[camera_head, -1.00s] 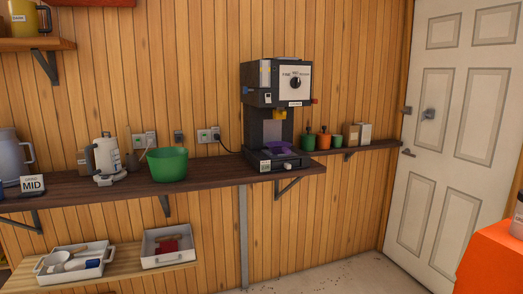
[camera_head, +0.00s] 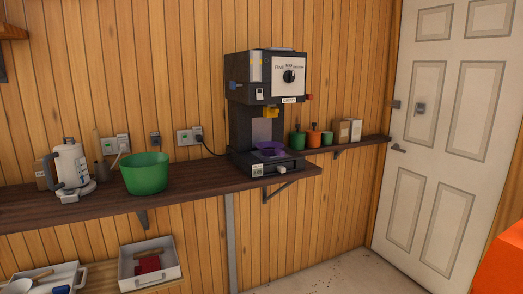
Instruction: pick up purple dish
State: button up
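A purple dish (camera_head: 269,148) sits on the base of a dark coffee grinder (camera_head: 238,130), under its yellow spout (camera_head: 272,112). The grinder stands near the right end of a dark wooden shelf (camera_head: 110,205). The dish looks small and shallow, and its contents cannot be made out. My gripper is not in view.
A green bowl (camera_head: 146,174) and a white kettle (camera_head: 70,166) stand on the shelf left of the grinder. Small green and orange pots (camera_head: 313,138) stand to its right. White trays (camera_head: 148,264) sit on a lower shelf. A white door (camera_head: 445,130) and an orange object (camera_head: 502,265) are at right. Floor shows below.

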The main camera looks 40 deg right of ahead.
aim_at(272, 151)
jog(key=z, duration=0.1)
jog(key=i, duration=0.85)
jog(key=z, duration=0.3)
